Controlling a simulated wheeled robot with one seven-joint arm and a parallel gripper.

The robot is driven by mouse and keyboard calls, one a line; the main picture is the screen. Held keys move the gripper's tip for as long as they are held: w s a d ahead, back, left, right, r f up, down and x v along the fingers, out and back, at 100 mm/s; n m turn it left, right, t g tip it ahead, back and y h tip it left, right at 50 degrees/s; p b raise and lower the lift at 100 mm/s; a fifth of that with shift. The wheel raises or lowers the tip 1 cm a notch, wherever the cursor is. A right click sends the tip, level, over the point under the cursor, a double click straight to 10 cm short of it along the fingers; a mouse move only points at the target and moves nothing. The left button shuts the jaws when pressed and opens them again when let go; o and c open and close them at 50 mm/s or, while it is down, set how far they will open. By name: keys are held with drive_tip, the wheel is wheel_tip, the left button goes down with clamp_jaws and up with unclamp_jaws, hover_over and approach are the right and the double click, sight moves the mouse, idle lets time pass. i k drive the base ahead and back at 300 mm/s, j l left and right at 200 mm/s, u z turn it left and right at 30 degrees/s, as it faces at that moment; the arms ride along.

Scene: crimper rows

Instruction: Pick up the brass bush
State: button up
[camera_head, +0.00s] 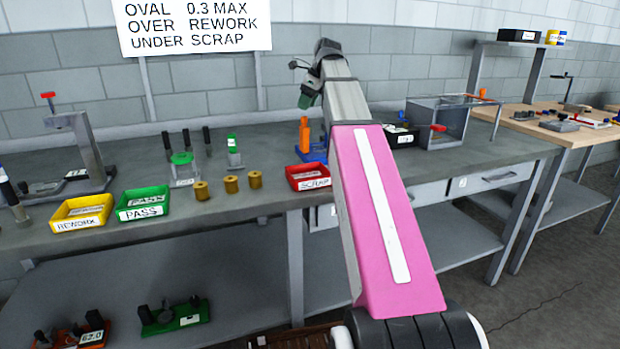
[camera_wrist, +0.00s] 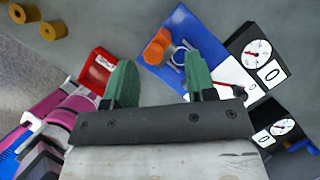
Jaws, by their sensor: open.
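Three brass bushes stand in a row on the grey bench in the head view: a left one (camera_head: 201,191), a middle one (camera_head: 231,184) and a right one (camera_head: 255,179). Two brass bushes show at the top left of the wrist view, one (camera_wrist: 53,31) nearer the middle and one (camera_wrist: 24,13) at the corner. My gripper (camera_wrist: 157,84) is open, with its green fingers apart and nothing held between them. It is above the bench, away from the bushes. In the head view my arm hides part of the bench behind it.
A yellow REWORK tray (camera_head: 82,213), green PASS tray (camera_head: 143,203) and red SCRAP tray (camera_head: 308,177) sit on the bench. A blue fixture with an orange part (camera_wrist: 182,45) and dial gauges (camera_wrist: 257,55) lie below my gripper. A clear box (camera_head: 452,120) stands right of my arm.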

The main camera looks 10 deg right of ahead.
sight(254, 177)
drive_tip(key=k+j+z, duration=0.1)
drive_tip(key=j, duration=0.25)
drive_tip(key=k+j+z, duration=0.1)
drive_tip(key=j, duration=0.25)
drive_tip(key=k+j, duration=0.25)
drive_tip(key=k+j+z, duration=0.15)
drive_tip(key=j, duration=0.25)
